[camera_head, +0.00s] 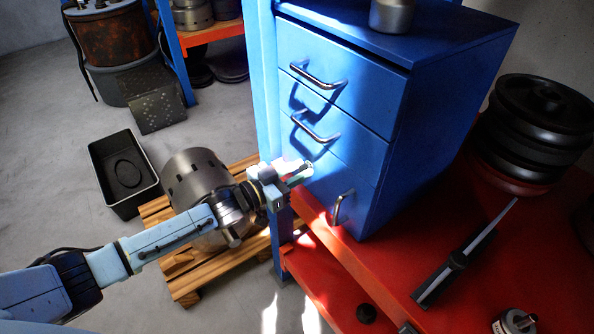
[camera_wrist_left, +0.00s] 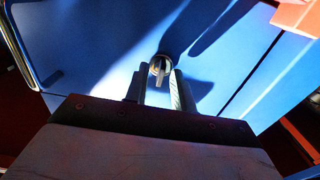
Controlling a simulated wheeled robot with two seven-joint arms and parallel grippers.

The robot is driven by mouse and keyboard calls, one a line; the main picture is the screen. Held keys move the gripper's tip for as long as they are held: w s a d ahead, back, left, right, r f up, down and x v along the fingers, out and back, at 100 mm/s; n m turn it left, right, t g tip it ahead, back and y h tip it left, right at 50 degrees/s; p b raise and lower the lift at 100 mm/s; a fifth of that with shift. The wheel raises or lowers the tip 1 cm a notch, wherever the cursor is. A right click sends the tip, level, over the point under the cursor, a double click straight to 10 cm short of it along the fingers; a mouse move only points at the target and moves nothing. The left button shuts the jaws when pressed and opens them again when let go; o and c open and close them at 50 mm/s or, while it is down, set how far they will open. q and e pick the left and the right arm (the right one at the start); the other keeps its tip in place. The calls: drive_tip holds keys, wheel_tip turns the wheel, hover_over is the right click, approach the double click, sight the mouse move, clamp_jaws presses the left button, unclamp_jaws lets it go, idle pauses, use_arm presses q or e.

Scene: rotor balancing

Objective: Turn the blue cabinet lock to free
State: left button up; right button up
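The blue cabinet (camera_head: 420,130) has drawers with bar handles and a lower front with an upright handle (camera_head: 340,208). Its lock (camera_wrist_left: 159,68) is a small round metal piece with a raised bar, on the blue front in the left wrist view. The bar runs nearly upright in that picture. My left gripper (camera_head: 298,173) is at the cabinet's lower front and hides the lock in the head view. In the left wrist view its two fingers (camera_wrist_left: 159,83) are apart, with the lock at their tips. I cannot tell whether they touch it. My right gripper is out of view.
The cabinet stands on a red bench (camera_head: 400,270) with black discs (camera_head: 540,125) and a dark tool with a thin rod (camera_head: 460,257). A metal cylinder (camera_head: 195,180) on a wooden pallet (camera_head: 187,285) is beneath my left arm. A black bin (camera_head: 103,163) stands at left.

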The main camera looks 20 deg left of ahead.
use_arm(q)
clamp_jaws()
drive_tip(key=shift+m, duration=0.3)
drive_tip(key=m, duration=0.3)
drive_tip(key=shift+m, duration=0.4)
drive_tip(key=m, duration=0.3)
drive_tip(key=shift+f+m, duration=0.1)
drive_tip(key=shift+m, duration=0.2)
drive_tip(key=m+b, duration=0.1)
drive_tip(key=m, duration=0.8)
drive_tip(key=shift+s+d+f+m+b, duration=0.1)
drive_tip(key=shift+m+b, duration=0.2)
drive_tip(key=shift+m, duration=0.1)
